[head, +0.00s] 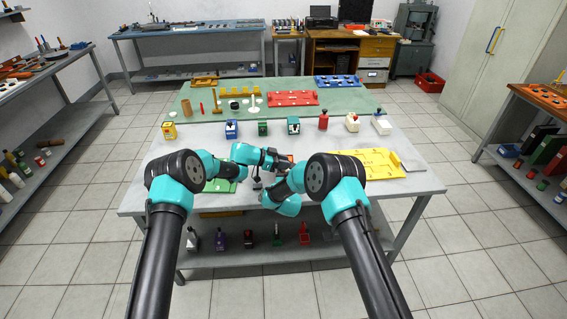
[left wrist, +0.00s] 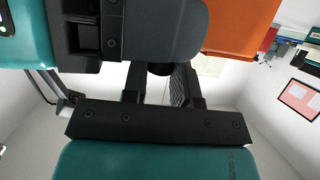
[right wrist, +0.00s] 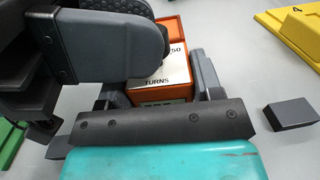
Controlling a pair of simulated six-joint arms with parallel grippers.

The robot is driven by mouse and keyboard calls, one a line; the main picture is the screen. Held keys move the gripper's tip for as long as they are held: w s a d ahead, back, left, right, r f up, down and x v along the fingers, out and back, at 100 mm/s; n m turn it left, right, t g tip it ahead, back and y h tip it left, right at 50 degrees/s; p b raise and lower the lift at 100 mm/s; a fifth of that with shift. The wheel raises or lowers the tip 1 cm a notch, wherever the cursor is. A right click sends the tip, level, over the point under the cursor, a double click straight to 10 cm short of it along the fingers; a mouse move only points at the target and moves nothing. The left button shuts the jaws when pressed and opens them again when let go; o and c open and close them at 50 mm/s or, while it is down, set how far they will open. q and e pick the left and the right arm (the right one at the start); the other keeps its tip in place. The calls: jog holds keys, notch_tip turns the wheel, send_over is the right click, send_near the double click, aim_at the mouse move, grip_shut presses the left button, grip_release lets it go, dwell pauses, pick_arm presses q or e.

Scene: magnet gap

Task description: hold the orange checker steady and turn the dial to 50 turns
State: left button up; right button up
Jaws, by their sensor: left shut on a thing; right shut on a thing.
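The orange checker (right wrist: 172,28) is an orange and white box, seen best in the right wrist view. "TURNS" and a partly hidden marking ending in "50" show on it. My right gripper (right wrist: 160,88) is shut on the checker, one finger on each side. It also shows orange in the head view (head: 289,157) and left wrist view (left wrist: 240,28). My left gripper (left wrist: 160,82) is shut on a dark round piece, apparently the dial (left wrist: 160,69), mostly hidden by the fingers. One left finger covers part of the checker in the right wrist view.
A yellow tray (head: 372,165) lies right of the grippers, and a green tray (head: 222,186) lies left. A small dark block (right wrist: 291,113) rests on the grey table. Several bottles and boxes, including a red bottle (head: 323,121), stand in a row behind.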

pick_arm(q)
jog(key=shift+w+m+g, duration=0.1)
jog(key=shift+m+g, duration=0.2)
jog(key=shift+w+r+m+g, duration=0.1)
jog(key=shift+w+m+g, duration=0.05)
jog(key=shift+m+g, duration=1.15)
jog(key=shift+g, duration=0.3)
jog(key=o, duration=0.9)
jog(key=shift+o, duration=0.2)
jog(key=v, duration=1.2)
